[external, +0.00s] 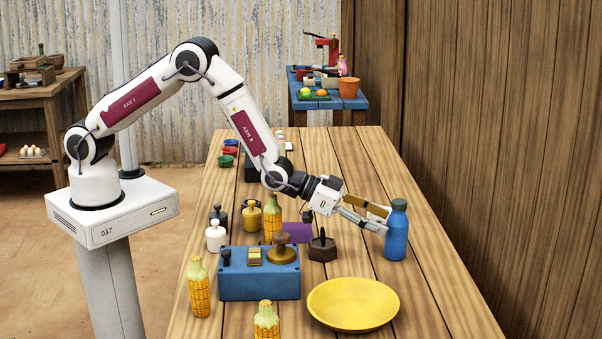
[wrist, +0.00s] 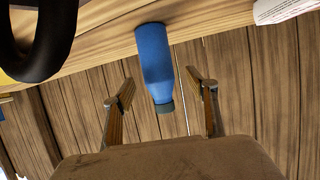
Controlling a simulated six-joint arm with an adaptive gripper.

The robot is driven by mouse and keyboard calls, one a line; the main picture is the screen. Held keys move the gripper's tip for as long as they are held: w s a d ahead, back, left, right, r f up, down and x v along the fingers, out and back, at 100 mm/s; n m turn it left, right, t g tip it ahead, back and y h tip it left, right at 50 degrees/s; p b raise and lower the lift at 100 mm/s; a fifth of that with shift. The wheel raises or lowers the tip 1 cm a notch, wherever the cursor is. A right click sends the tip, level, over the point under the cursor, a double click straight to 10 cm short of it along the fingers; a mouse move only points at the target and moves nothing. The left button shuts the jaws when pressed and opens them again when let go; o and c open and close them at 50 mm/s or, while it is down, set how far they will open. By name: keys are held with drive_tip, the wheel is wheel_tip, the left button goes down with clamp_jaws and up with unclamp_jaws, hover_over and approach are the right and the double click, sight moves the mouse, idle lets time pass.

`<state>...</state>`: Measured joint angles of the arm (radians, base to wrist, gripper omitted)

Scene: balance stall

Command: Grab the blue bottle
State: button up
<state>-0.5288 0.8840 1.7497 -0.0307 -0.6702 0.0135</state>
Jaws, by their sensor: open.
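The blue bottle (external: 397,233) stands upright on the wooden table near its right edge in the external view. It has a dark cap. My gripper (external: 385,220) is at the bottle's left side, tilted slightly downward, with its fingers reaching toward the bottle. In the wrist view the bottle (wrist: 154,62) shows upside down, its capped end between the two open fingers of the gripper (wrist: 160,88). There is a visible gap on each side of the bottle. I cannot tell how deep the bottle lies between the fingers.
A yellow plate (external: 353,304) lies in front of the bottle. A blue box (external: 259,287), a brown hexagonal weight (external: 322,250) and several corn-like bottles (external: 199,289) stand to the left. A wooden wall (external: 470,150) runs along the right. The table behind the bottle is clear.

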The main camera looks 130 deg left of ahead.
sight(397, 226)
drive_tip(key=shift+w, duration=0.15)
drive_tip(key=shift+x, duration=2.5)
drive_tip(key=shift+d, duration=0.1)
drive_tip(key=shift+c, duration=0.5)
drive_tip(key=shift+r, duration=0.1)
drive_tip(key=c, duration=1.4)
drive_tip(key=shift+r, duration=0.1)
drive_tip(key=shift+r, duration=4.9)
